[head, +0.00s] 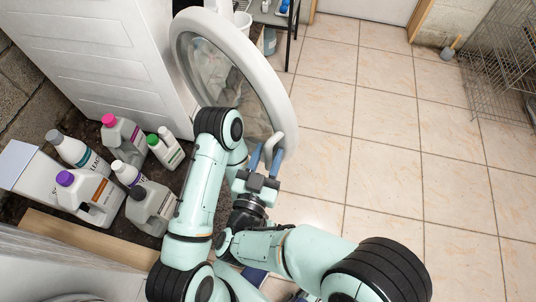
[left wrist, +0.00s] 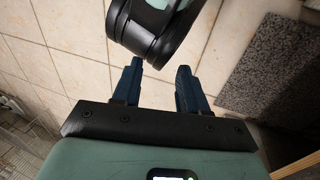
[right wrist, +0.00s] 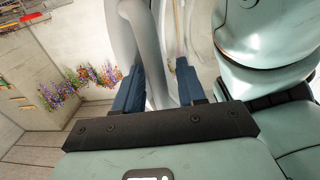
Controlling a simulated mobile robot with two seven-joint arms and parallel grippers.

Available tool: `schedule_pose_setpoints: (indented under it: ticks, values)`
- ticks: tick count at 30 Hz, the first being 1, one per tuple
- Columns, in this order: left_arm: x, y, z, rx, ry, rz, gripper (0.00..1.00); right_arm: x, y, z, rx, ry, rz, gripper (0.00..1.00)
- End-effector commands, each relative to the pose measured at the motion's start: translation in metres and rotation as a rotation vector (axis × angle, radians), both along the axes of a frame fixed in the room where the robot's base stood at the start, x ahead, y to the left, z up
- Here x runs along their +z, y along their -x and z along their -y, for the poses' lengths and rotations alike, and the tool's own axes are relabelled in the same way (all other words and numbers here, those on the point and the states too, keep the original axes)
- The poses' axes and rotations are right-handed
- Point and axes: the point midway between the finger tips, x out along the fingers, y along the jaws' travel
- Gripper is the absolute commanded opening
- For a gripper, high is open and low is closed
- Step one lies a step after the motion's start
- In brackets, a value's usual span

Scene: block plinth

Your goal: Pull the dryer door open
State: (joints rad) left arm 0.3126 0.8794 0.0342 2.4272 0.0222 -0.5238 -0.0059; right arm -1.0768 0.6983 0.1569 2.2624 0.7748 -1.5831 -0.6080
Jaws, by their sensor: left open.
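The round white dryer door (head: 284,97) with its glass window stands swung out from the white dryer (head: 105,55) in the head view. Its pale curved handle (head: 291,143) is at the door's lower right edge. My right gripper (head: 265,160) is at the handle with its blue fingers spread. In the right wrist view, the grey handle (right wrist: 128,45) runs down between the open fingers of the right gripper (right wrist: 160,68); I cannot tell whether they touch it. My left gripper (left wrist: 156,72) is open and empty above the floor; I cannot make it out clearly in the head view.
Several detergent bottles (head: 90,193) stand on a dark surface left of my arms. A dark mat (left wrist: 275,70) lies on the floor in the left wrist view. A wire rack (head: 500,60) stands far right. The tiled floor (head: 390,150) right of the door is clear.

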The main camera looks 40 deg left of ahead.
Motion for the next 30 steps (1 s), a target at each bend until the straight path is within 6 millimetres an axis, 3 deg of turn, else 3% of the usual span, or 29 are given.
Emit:
schedule_pose_setpoints:
  ticks: [5,10,22,30]
  values:
    - [0.001,0.000,0.000,0.000,0.000,-0.001,0.43,0.002,-0.001,0.000,-0.002,-0.002,0.002,0.40]
    - [0.009,0.008,0.004,-0.009,0.011,-0.021,0.43,0.023,-0.001,0.000,-0.002,-0.005,0.004,0.40]
    - [0.045,0.050,0.024,-0.057,0.065,-0.136,0.43,0.125,0.000,0.000,0.000,-0.012,0.010,0.40]
    - [0.058,0.059,0.025,-0.064,0.072,-0.164,0.43,0.180,0.000,0.000,0.000,-0.007,0.005,0.40]
